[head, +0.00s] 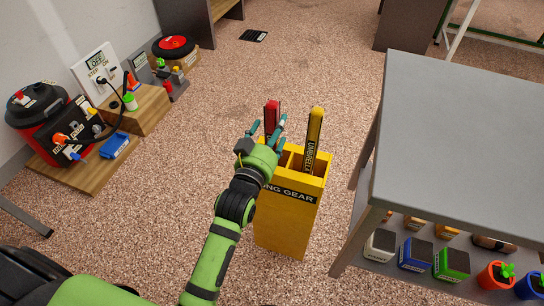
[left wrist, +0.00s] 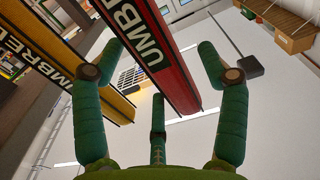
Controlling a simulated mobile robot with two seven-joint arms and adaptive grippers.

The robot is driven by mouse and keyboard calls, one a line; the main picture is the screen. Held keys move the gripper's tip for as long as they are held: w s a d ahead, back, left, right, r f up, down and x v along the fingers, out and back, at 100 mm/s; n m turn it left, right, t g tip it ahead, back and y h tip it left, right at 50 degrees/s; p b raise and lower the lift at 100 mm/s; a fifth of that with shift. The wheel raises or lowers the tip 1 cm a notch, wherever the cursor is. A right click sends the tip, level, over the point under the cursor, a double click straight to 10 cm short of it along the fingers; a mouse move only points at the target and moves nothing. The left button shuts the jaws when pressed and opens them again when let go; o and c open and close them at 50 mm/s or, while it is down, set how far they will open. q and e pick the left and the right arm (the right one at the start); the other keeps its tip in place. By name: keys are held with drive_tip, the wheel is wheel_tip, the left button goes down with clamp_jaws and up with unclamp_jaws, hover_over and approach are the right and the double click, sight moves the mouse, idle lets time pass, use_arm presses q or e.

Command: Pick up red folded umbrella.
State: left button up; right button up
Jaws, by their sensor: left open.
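The red folded umbrella (head: 271,112) stands upright in a yellow stand (head: 288,220) labelled "…NG GEAR". My green left gripper (head: 268,125) is open at the umbrella's upper part, with its teal fingers spread on either side. In the left wrist view the red umbrella (left wrist: 165,60) passes between the spread fingers, with white "UMBRE…" lettering on a black band. I cannot tell whether any finger touches it. The umbrella's lower part is hidden by the gripper and the stand. My right gripper is not in view.
A yellow umbrella (head: 314,140) stands close to the right in the same stand. A grey table (head: 460,130) is just right of the stand, with potted plants and boxes on its lower shelf. Wooden blocks with devices (head: 145,110) line the left wall. Carpet between is clear.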

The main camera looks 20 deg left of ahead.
use_arm(q)
drive_tip(key=shift+w, duration=0.9)
clamp_jaws()
